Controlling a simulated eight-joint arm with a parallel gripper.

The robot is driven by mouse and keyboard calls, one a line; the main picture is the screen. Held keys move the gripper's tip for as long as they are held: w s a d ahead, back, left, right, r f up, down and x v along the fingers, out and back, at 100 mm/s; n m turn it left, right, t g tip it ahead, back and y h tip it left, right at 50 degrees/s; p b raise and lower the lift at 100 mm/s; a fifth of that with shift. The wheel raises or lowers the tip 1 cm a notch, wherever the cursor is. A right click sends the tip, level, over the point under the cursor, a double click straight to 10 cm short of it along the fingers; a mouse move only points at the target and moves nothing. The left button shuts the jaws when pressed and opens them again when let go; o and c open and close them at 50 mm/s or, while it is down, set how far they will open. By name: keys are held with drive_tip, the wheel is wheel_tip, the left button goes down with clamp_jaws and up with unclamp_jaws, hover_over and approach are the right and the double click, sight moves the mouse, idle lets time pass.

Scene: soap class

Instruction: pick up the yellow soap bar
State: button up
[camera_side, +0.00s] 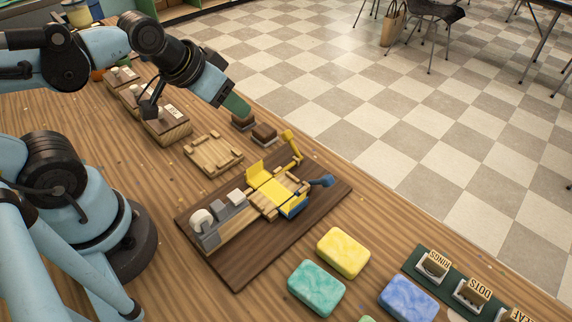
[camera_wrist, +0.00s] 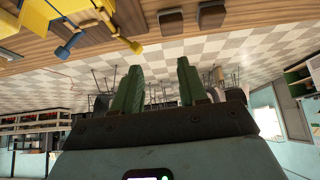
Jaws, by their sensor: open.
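The yellow soap bar (camera_side: 343,252) lies flat on the wooden table in the side view, right of the dark brown board. It is a marbled, rounded block, and nothing covers it. I do not see it in the wrist view. My gripper (camera_side: 238,108) is raised near the far edge of the table, well apart from the soap and up and left of it in the side view. In the wrist view my gripper (camera_wrist: 158,66) shows two green fingers spread apart with nothing between them. It is open and empty.
A teal soap (camera_side: 316,288) and a blue soap (camera_side: 408,298) lie beside the yellow one. The dark board (camera_side: 243,275) carries a yellow, blue and grey mechanism. A green labelled holder (camera_side: 429,256) stands at right. Two brown blocks (camera_side: 264,133) lie near my gripper.

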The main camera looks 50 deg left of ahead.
drive_tip(key=o, duration=1.1)
drive_tip(key=g, duration=0.7)
hover_over(344, 249)
drive_tip(key=f, duration=0.2)
drive_tip(key=shift+f, duration=5.55)
